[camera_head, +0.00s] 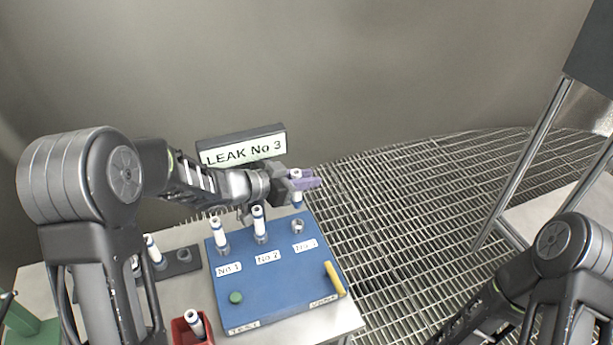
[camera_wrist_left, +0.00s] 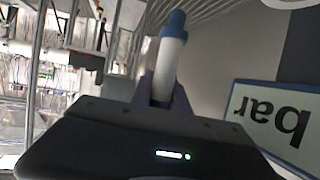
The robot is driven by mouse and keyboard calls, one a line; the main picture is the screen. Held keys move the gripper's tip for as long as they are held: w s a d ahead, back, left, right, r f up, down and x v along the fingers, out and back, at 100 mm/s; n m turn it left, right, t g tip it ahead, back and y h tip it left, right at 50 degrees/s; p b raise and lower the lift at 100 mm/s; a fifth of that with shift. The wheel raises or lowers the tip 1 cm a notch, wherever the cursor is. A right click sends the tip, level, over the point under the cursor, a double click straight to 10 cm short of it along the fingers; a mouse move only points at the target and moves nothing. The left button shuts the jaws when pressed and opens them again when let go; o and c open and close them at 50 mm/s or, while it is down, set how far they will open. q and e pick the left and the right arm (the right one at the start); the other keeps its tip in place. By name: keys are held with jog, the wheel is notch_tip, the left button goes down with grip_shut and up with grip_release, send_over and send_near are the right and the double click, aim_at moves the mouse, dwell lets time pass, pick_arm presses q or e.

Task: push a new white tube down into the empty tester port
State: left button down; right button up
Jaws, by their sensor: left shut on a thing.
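My left gripper (camera_head: 306,183) is shut on a white tube (camera_head: 297,198) and holds it upright above the blue tester (camera_head: 270,290). The empty port No 3 (camera_head: 297,227) lies just below the tube, with a visible gap. The left wrist view shows the held white tube (camera_wrist_left: 166,68) with a blue end between the gripper fingers (camera_wrist_left: 164,95). Port No 1 holds a white tube (camera_head: 218,232), and port No 2 holds another white tube (camera_head: 259,220). My right arm shows at the lower right, but its gripper is out of view.
A sign reading LEAK No 3 (camera_head: 242,150) stands behind the tester. A dark rack (camera_head: 184,267) at left holds one tube and has a free hole. A red bin (camera_head: 180,333) contains a tube. The tester has a green button (camera_head: 236,297) and yellow lever (camera_head: 334,278).

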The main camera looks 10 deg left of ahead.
pick_arm(q)
notch_tip(320, 180, down, 5)
jog(key=b, duration=0.3)
jog(key=shift+p, duration=0.35)
dwell(1.9)
jog(key=shift+f+b, duration=0.85)
jog(key=shift+f, duration=0.3)
jog(key=shift+r, duration=0.15)
jog(key=shift+r+p, duration=0.65)
jog(key=shift+p, duration=0.2)
jog(key=shift+p, duration=0.35)
dwell(1.4)
jog(key=shift+f+b, duration=0.6)
jog(key=shift+f, duration=0.15)
jog(key=c, duration=1.2)
grip_release()
